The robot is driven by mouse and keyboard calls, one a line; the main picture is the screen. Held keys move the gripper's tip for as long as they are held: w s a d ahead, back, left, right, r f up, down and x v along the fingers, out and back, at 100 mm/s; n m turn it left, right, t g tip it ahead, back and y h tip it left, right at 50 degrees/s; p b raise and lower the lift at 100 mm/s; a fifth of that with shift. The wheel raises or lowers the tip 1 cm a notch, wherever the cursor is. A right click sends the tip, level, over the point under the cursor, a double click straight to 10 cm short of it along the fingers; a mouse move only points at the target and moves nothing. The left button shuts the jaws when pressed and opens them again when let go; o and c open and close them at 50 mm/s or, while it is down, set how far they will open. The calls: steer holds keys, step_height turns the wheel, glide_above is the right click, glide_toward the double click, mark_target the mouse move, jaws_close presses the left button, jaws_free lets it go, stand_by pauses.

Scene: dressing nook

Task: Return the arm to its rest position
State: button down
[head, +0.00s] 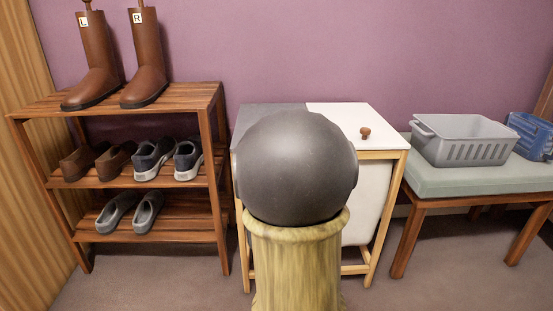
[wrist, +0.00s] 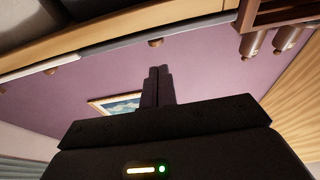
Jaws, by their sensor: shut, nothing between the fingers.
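My gripper (wrist: 158,72) shows in the wrist view, its two dark fingers together with nothing between them. It points toward the purple wall and touches nothing that I can see. The wrist view is upside down, with the furniture along its top edge. My gripper does not show in the head view.
A two-lid hamper (head: 382,133) stands mid-view, partly hidden. To its left is a shoe rack (head: 205,97) with brown boots (head: 147,72) on top and several shoes below. A bench (head: 428,180) at right bears a grey basket (head: 467,150) and a blue basket (head: 528,135).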

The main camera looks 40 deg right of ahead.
steer(key=shift+s+d+r, duration=0.1)
steer(key=shift+d, duration=0.1)
stand_by(0.4)
steer(key=w+a+n+g+y+p, duration=0.25)
steer(key=a+y+p, duration=0.25)
steer(key=a+p, duration=0.25)
steer(key=w+a+n+g+y+p, duration=0.2)
steer(key=a+g+y+p, duration=0.15)
steer(key=a+p, duration=0.4)
steer(key=s+a+r+n+g+y+p, duration=0.3)
steer(key=s+a+g+y+p, duration=0.3)
steer(key=s+a+p, duration=0.6)
step_height(320, 180, up, 37)
steer(key=a+g+h+p, duration=0.1)
steer(key=p, duration=3.4)
steer(key=shift+a+g+p, duration=0.2)
steer(key=shift+g+p, duration=0.1)
steer(key=shift+p, duration=0.1)
